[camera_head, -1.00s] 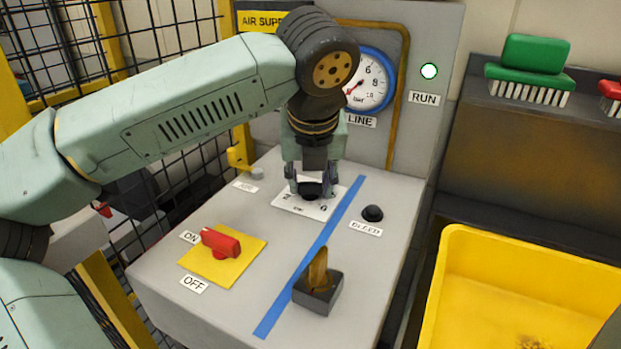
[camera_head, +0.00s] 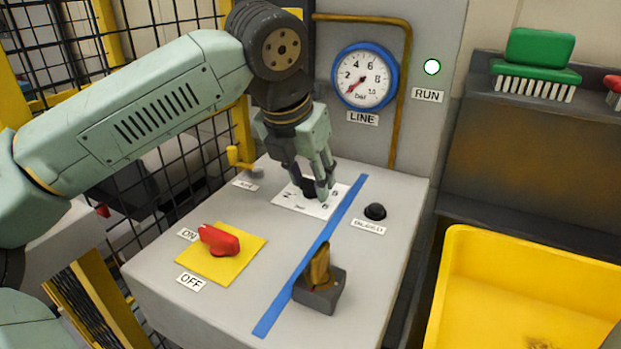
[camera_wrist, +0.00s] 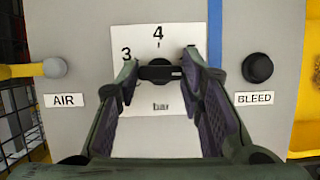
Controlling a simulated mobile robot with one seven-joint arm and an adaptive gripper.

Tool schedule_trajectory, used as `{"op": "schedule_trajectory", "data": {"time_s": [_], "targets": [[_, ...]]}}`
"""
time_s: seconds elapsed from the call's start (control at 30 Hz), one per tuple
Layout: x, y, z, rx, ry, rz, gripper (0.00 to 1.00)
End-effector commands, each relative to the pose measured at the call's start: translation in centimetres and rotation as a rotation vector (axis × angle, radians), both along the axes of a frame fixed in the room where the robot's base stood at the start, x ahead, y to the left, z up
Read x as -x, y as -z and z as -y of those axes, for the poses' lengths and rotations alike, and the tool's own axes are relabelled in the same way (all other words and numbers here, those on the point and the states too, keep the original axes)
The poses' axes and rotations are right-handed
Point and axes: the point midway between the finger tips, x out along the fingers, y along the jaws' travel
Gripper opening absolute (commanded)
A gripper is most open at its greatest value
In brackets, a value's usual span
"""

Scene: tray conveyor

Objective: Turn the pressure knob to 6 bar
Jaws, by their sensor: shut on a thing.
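The pressure knob (camera_wrist: 160,72) is black and sits on a white scale plate (camera_wrist: 178,35). In the wrist view its dark bar lies level between my two fingertips. The figures 3 and 4 and the word bar show on the plate; other figures are covered by my right finger or out of view. I cannot tell which figure the knob points at. My gripper (camera_head: 314,190) is shut on the knob, reaching down to the panel at a tilt. The round blue-rimmed LINE gauge (camera_head: 381,60) has a red hand toward its low, lower-left side.
A black BLEED button (camera_head: 375,211) is right of the blue stripe. A red ON/OFF switch (camera_head: 218,240) is on a yellow plate at front left. A brass-coloured lever on a dark block (camera_head: 319,290) stands in front. A yellow AIR lever (camera_head: 240,160) is behind left.

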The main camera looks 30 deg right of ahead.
Motion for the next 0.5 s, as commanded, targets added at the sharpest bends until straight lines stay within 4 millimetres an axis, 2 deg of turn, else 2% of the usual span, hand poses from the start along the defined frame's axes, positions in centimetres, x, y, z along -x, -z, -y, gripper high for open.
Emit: {"op": "schedule_trajectory", "data": {"time_s": [0.2, 0.5], "targets": [[-0.14, -0.02, -0.07, 0.000, 0.191, -0.003, 0.07], [-0.24, -0.02, -0.10, -0.002, 0.389, -0.003, 0.07]]}}
